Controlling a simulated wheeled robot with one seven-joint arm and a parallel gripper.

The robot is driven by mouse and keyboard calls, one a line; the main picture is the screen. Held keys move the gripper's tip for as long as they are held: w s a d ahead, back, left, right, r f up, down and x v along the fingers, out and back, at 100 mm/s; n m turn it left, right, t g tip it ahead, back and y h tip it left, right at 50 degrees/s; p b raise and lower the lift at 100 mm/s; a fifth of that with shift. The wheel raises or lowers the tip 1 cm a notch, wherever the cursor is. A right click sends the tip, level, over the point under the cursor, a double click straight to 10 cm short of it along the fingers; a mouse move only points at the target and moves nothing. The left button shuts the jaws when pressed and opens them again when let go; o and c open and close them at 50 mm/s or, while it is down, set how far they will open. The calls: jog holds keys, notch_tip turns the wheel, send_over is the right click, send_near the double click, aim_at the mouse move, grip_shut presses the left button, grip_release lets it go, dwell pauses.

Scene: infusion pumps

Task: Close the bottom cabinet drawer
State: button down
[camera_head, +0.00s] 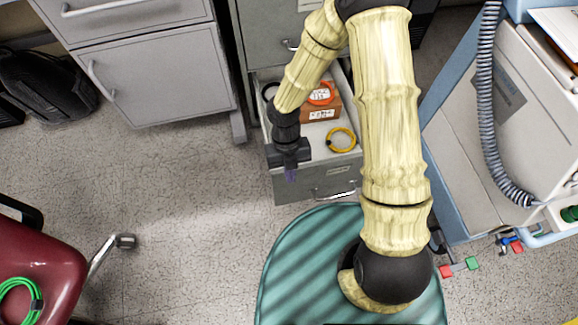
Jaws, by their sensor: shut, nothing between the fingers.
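The bottom cabinet drawer (300,186) is pulled out of the grey cabinet (262,30), with its front panel facing my base. A metal handle (338,194) is on the right part of the front, partly hidden by my arm. Inside the drawer are a small brown box (322,113) with an orange ring on it and a yellow coiled cable (341,139). My gripper (291,176) is shut and empty, over or just before the left part of the drawer front. I cannot tell whether it touches the front.
A second grey cabinet (160,75) stands at the upper left, beside a black bag (40,85). A blue-edged cart (480,150) with a coiled grey hose is at the right. A dark red chair (40,275) is at the lower left. The floor left of the drawer is clear.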

jog(key=f+b, duration=0.1)
jog(key=w+f+b, duration=0.2)
jog(key=f+b, duration=0.1)
jog(key=shift+w+a+f, duration=0.1)
jog(key=shift+w+a, duration=0.1)
jog(key=shift+a, duration=0.15)
jog(key=shift+w, duration=0.1)
